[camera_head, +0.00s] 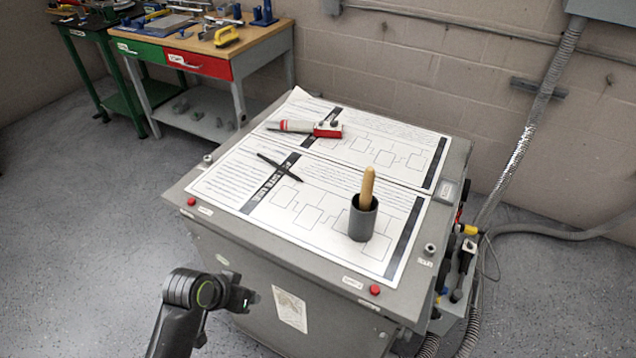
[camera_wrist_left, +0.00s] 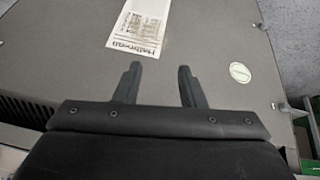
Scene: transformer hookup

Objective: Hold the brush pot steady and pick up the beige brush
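The beige brush (camera_head: 368,187) stands upright in the dark grey brush pot (camera_head: 362,220), with its handle up and its lower end hidden inside. The pot stands on the printed sheet near the front right of the grey cabinet top. My left gripper (camera_head: 246,298) is in front of the cabinet, below its top edge and well to the left of the pot. In the left wrist view my left gripper (camera_wrist_left: 158,88) has its two fingers apart with nothing between them, facing the cabinet's front panel. My right gripper is not in view.
Printed sheets (camera_head: 330,232) cover most of the cabinet top (camera_head: 212,222). A black pen-like item (camera_head: 279,167) and a red-and-white tool (camera_head: 312,128) lie on them. Red buttons (camera_head: 375,290) line the front edge. A workbench (camera_head: 200,50) stands at the back left.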

